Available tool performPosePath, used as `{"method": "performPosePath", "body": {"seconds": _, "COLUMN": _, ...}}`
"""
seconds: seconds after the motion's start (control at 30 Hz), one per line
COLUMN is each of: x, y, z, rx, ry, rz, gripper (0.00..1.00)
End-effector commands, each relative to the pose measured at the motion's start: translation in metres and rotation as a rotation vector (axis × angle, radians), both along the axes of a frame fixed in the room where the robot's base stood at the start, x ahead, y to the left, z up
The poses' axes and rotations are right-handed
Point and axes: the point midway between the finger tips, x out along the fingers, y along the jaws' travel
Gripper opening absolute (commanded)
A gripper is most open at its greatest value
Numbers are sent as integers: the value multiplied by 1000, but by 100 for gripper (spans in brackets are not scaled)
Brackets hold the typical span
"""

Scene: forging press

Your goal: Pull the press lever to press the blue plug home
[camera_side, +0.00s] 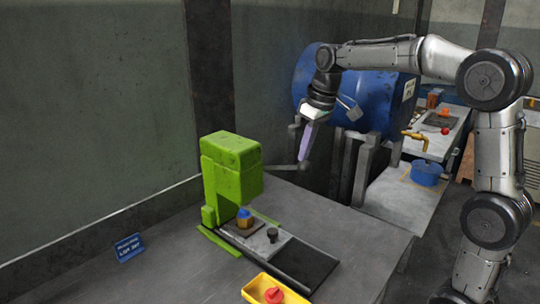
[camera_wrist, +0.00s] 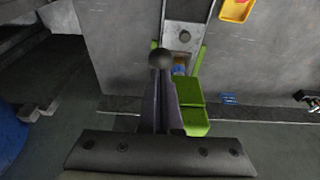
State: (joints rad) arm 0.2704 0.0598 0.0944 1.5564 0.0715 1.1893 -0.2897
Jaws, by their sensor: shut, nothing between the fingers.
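The green press (camera_side: 230,168) stands on the grey bench, and it also shows in the wrist view (camera_wrist: 190,92). Its lever is a thin rod reaching right, ending in a dark ball knob (camera_side: 303,166), which appears in the wrist view (camera_wrist: 161,59) at the fingertips. The blue plug (camera_side: 244,212) sits on a tan block under the press head; in the wrist view it is partly hidden (camera_wrist: 180,70). My gripper (camera_side: 306,149) points down with its purple fingers shut and empty, tips right at the knob. I cannot tell whether they touch it.
A plate with a black knob (camera_side: 272,235) lies in front of the press beside a dark slide. A yellow tray (camera_side: 255,290) holding a red piece is at the front edge. A blue drum (camera_side: 360,85) stands behind my gripper.

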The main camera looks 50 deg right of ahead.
Motion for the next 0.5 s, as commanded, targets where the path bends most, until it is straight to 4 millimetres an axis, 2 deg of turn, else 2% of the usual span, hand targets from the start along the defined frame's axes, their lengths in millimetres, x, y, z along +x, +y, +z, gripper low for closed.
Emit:
{"method": "performPosePath", "body": {"seconds": 0.37, "x": 1, "y": 0, "z": 6, "rx": 1, "ry": 4, "rz": 0, "gripper": 0}}
{"method": "performPosePath", "body": {"seconds": 0.5, "x": 7, "y": 0, "z": 16, "rx": 0, "ry": 2, "rz": 0, "gripper": 0}}
